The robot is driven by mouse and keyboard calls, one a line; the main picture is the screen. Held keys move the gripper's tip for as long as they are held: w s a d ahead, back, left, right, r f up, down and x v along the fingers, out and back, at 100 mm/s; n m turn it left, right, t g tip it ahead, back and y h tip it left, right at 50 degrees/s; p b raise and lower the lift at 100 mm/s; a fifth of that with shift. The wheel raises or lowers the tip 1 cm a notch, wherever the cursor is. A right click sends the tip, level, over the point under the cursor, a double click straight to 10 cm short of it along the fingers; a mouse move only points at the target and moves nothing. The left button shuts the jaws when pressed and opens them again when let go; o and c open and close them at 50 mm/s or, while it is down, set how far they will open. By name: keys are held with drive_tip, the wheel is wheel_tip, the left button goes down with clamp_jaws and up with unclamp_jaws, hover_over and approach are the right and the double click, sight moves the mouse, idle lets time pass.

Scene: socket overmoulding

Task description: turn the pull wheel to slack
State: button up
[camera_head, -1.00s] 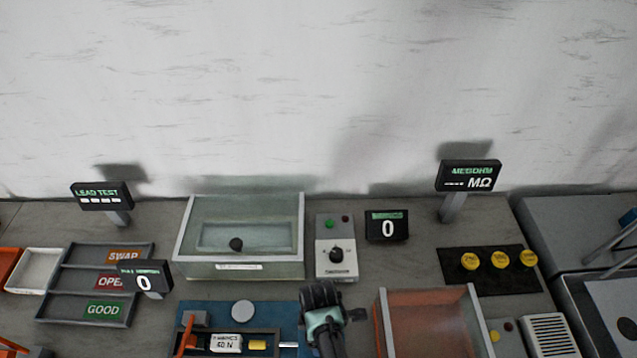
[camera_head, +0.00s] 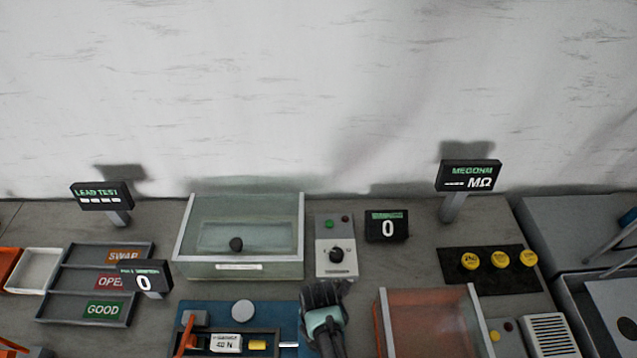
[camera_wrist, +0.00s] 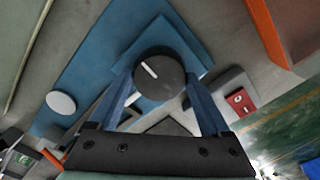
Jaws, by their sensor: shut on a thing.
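The pull wheel is a dark round knob (camera_wrist: 158,78) with a white index line, on a blue base in the wrist view. My gripper (camera_wrist: 163,100) is shut on it, with one blue finger on each side. The index line points to the upper left in that view. In the head view my gripper (camera_head: 322,300) stands at the right end of the blue fixture (camera_head: 205,310) and hides the wheel. The pull display (camera_head: 145,280) reads 0. A label plate (camera_head: 227,343) on the fixture shows a force value in N, too small to read surely.
A clear-lidded box (camera_head: 240,240) and a knob unit (camera_head: 336,250) stand behind my gripper. An open-topped orange-tinted box (camera_head: 383,325) is close on its right. Sorting trays (camera_head: 60,285) lie at left, and yellow caps on a black mat (camera_head: 490,285) at right.

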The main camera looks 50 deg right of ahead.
drive_tip(key=shift+n, duration=0.5)
drive_tip(key=o, duration=1.2)
wheel_tip(320, 180, up, 13)
drive_tip(key=shift+b, duration=0.35)
